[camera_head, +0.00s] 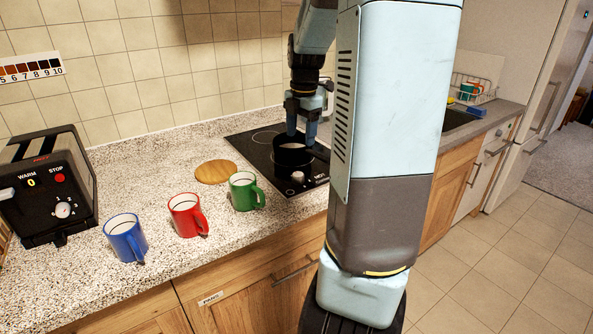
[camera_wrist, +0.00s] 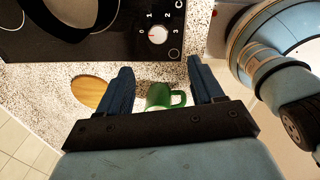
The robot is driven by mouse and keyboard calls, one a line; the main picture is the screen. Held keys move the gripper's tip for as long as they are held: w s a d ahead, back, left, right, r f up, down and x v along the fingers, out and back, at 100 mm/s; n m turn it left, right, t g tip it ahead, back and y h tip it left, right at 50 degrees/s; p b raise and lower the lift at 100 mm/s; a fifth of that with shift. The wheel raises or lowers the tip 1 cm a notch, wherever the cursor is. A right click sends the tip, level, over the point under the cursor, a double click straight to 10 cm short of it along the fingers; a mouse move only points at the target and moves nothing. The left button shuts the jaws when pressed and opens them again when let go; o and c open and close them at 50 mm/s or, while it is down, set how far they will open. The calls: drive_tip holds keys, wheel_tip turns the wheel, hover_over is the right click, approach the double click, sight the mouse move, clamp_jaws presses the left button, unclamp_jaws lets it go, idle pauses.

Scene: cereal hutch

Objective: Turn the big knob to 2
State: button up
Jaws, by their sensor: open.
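A round white knob (camera_head: 297,177) sits at the front of the black hob. In the wrist view this knob (camera_wrist: 157,35) has the marks 0, 1, 2 and 3 around it; its pointer is too small to read. A smaller-looking white dial (camera_head: 62,210) with numbers is on the black toaster (camera_head: 50,185). My gripper (camera_head: 301,132) is above the hob, in line with the dark pan in the head view. In the wrist view my gripper's fingers (camera_wrist: 160,64) are spread and empty, with the hob knob beyond the gap, apart from them.
A dark pan (camera_head: 293,152) stands on the hob (camera_head: 262,150) close to the knob. Green (camera_head: 245,191), red (camera_head: 186,214) and blue (camera_head: 125,237) mugs stand along the counter. A round wooden board (camera_head: 215,171) lies beside the hob. A dish rack (camera_head: 474,88) is at the right.

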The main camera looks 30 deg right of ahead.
sight(298, 174)
drive_tip(key=f, duration=0.9)
drive_tip(key=w+f, duration=0.1)
drive_tip(key=f, duration=0.3)
drive_tip(key=shift+a+f, duration=0.1)
drive_tip(key=shift+f, duration=0.15)
drive_tip(key=c, duration=1.1)
